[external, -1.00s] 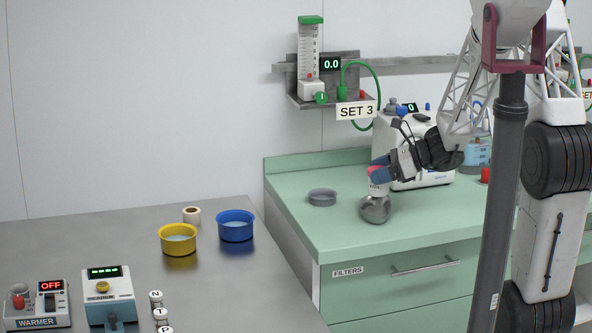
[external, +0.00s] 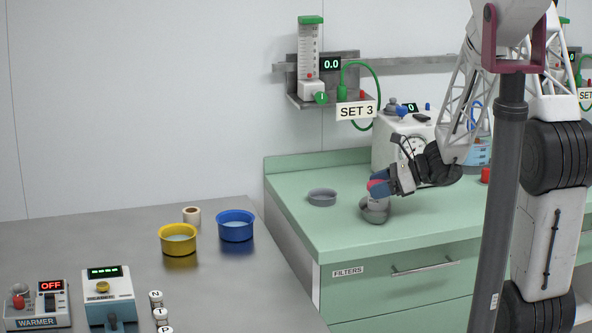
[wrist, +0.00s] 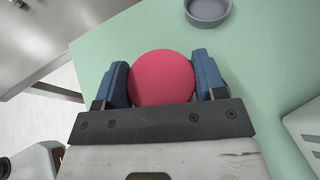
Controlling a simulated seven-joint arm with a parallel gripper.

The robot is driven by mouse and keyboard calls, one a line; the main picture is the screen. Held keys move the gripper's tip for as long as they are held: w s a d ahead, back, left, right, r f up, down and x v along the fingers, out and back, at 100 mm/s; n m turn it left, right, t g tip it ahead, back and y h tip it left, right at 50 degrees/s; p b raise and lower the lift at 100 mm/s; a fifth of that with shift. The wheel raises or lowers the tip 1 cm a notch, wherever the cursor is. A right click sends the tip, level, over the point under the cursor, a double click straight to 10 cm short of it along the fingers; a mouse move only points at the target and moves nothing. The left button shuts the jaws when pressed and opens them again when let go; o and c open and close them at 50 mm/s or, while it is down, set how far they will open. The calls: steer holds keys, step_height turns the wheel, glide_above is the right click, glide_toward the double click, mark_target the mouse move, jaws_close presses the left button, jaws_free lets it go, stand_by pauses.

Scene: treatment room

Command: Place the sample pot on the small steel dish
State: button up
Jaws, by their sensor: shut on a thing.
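The sample pot, with a round red lid, (wrist: 161,78) is between the two blue fingers of my gripper (wrist: 162,88) in the wrist view. In the external view the pot (external: 376,184) shows as a bit of red at the fingertips of my gripper (external: 379,188); the fingers hide part of it. The small steel dish (external: 375,215) is on the green counter right under the pot. I cannot tell whether the pot touches it. In the wrist view the lid hides the steel dish.
A grey bowl (external: 322,198) stands on the green counter (external: 330,236), left of my gripper. A white machine (external: 392,140) is close behind my gripper. Yellow (external: 178,240) and blue (external: 235,226) bowls stand on the steel table. The counter's front left is clear.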

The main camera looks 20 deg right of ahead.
steer(key=shift+f, duration=0.4)
steer(key=o, duration=0.9)
steer(key=shift+r, duration=0.15)
steer(key=shift+r, duration=0.55)
steer(key=shift+v, duration=6)
steer(key=shift+f, duration=0.15)
steer(key=shift+s, duration=0.1)
